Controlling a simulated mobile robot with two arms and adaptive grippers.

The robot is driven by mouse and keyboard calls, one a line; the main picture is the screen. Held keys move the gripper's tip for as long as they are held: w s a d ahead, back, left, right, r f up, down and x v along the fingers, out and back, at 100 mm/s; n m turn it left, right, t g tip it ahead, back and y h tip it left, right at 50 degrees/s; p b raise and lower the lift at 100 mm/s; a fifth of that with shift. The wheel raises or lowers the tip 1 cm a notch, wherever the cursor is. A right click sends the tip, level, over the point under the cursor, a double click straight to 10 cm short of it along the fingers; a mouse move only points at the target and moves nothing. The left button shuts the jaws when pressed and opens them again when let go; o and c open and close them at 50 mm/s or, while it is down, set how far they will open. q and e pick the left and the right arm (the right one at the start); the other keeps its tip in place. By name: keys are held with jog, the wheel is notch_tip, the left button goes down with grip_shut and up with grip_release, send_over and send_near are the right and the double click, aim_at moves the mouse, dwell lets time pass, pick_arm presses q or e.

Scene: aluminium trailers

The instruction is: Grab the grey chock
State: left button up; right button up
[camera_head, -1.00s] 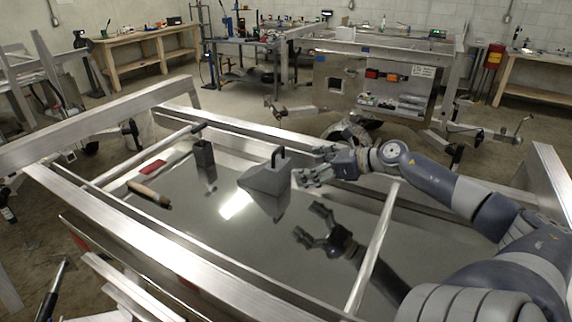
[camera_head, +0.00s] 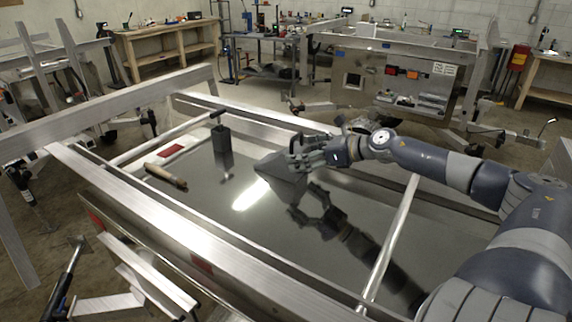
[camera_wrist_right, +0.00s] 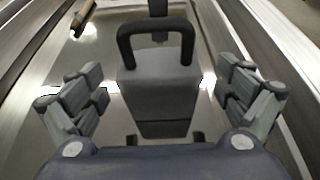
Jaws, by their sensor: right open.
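The grey chock (camera_head: 282,178) is a wedge-shaped block on the shiny metal floor of the trailer. In the right wrist view the chock (camera_wrist_right: 160,95) stands between the open fingers, with its black loop handle (camera_wrist_right: 155,38) upright on top. My right gripper (camera_head: 306,152) is at the chock's upper right side, and its fingers partly hide the handle in the head view. In the right wrist view the gripper (camera_wrist_right: 155,98) has a finger on each side of the chock, with gaps showing. My left gripper is not in view.
Metal side rails (camera_head: 200,225) and a crossbar (camera_head: 390,245) frame the floor. A workbench (camera_head: 165,42) stands at the back.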

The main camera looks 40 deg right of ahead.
aim_at(281, 150)
jog(key=shift+b+x, duration=0.9)
jog(key=shift+b, duration=0.05)
jog(key=shift+w+d+r, duration=0.1)
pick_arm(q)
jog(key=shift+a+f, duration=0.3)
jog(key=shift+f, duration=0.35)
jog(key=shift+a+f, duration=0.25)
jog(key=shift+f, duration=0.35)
pick_arm(e)
jog(key=shift+w, duration=0.15)
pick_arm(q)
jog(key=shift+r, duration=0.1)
pick_arm(e)
jog(key=shift+x, duration=0.85)
